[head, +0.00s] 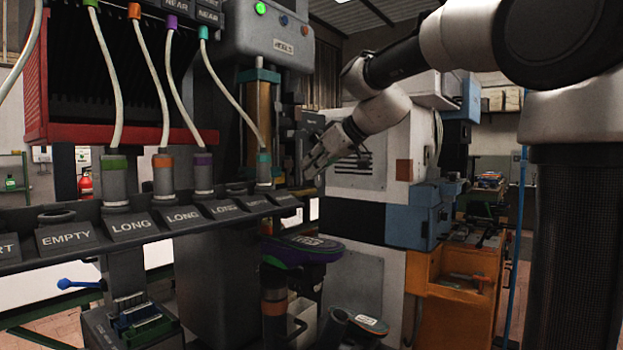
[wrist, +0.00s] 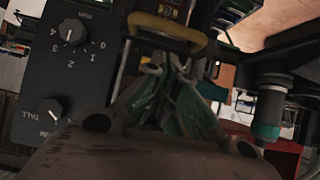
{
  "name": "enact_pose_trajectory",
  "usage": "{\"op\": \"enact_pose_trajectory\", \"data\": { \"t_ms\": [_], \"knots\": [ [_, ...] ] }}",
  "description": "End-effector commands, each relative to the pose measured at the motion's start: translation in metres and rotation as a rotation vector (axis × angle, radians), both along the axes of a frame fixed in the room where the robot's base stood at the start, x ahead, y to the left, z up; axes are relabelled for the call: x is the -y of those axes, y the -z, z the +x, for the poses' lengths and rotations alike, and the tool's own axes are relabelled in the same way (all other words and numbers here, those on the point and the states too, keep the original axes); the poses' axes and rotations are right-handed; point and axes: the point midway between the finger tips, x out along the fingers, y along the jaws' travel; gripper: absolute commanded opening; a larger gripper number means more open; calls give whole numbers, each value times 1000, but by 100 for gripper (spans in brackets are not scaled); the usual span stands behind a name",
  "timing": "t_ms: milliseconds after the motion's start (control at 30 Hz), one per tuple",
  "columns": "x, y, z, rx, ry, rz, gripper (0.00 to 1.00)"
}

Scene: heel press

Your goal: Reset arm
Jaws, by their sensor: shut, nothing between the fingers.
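My arm reaches in from the upper right of the head view. My gripper (head: 314,168) is beside the dark control panel of the grey press (head: 262,32), which shows a lit green lamp. In the wrist view my gripper (wrist: 172,68) has its fingers together, with nothing between them. A yellow handle (wrist: 168,32) lies just beyond the fingertips; I cannot tell whether they touch it. A dark panel with an upper knob (wrist: 72,31) and a lower knob (wrist: 52,109) is to the left of the fingers.
A rack (head: 130,228) marked EMPTY and LONG holds several cylinders with pale hoses at left. A black and purple shoe-shaped part (head: 303,250) is below the gripper. A white cabinet (head: 372,150) and an orange stand (head: 455,290) are behind. A teal-ended cylinder (wrist: 268,118) is right of the fingers.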

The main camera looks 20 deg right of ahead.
Motion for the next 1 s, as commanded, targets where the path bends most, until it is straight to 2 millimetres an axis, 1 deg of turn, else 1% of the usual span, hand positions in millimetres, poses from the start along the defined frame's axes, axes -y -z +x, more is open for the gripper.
{"op": "enact_pose_trajectory", "data": {
  "t_ms": [33, 100, 200, 400, 600, 733, 800, 833, 867, 900, 933, 967, 1000],
  "knots": [
    [0, -13, -2, 5, -1, 0, 0],
    [12, -22, -16, 4, 5, 0, 0],
    [24, -36, -33, 4, 5, 1, 0],
    [42, -56, -57, 2, 4, 0, 0],
    [48, -64, -67, 0, 1, 0, 0],
    [49, -64, -68, -14, 16, 19, 0],
    [51, -64, -67, -44, 59, 54, 0],
    [54, -59, -67, -72, 91, 69, 0],
    [60, -46, -69, -118, 129, 78, 0],
    [68, -24, -72, -183, 181, 87, 0],
    [74, -8, -79, -232, 222, 88, 0],
    [81, 10, -88, -281, 265, 88, 0],
    [90, 33, -104, -343, 324, 80, 0]
  ]
}}
